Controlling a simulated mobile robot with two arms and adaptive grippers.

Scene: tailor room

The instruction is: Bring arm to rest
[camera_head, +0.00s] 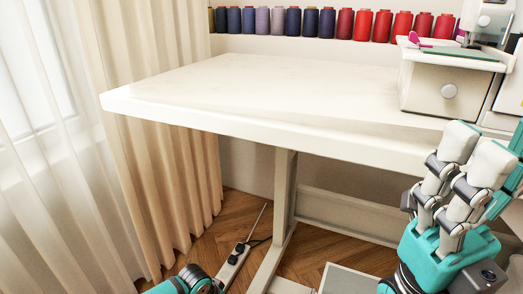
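My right gripper (474,153) is at the right, in front of the table's front edge. Its white-tipped fingers point up and stand close together from this angle. Whether they are open or shut is unclear, and I see no object held between them. A teal and black part of my own body (184,284) shows at the bottom edge, left of the middle. My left gripper cannot be made out in this view.
A white table (230,95) has a broad bare top. A drawer box (440,88) and part of a machine (484,20) stand at its right. Thread spools (345,24) line the back. Curtains (160,170) hang left. A power strip (235,262) lies on the wooden floor.

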